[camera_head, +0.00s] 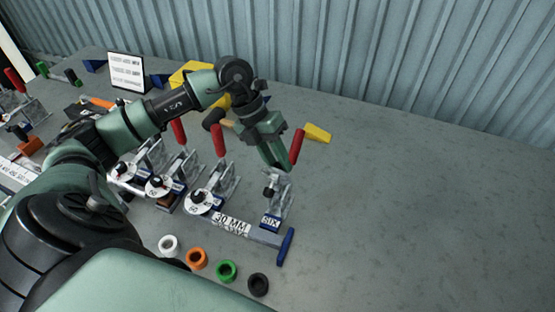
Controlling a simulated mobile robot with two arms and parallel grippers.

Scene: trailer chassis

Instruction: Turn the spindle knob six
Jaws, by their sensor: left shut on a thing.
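The clamp marked SIX (270,221) stands at the right end of the clamp row, on a bar marked 30 MM (232,226). Its small black spindle knob (268,193) shows at its front left. Its red handle (297,146) stands up, leaning slightly right. My left gripper (283,166) reaches down from above at this clamp. It appears shut on the lower part of the red handle, above and apart from the knob; the fingers partly hide the contact. My right gripper is not in view.
Several similar clamps with red handles (219,141) stand to the left. White (168,245), orange (196,259), green (227,271) and black (258,284) rings lie in front. A yellow wedge (318,133) lies behind. A sign (127,72) stands at the back left. The right side of the table is clear.

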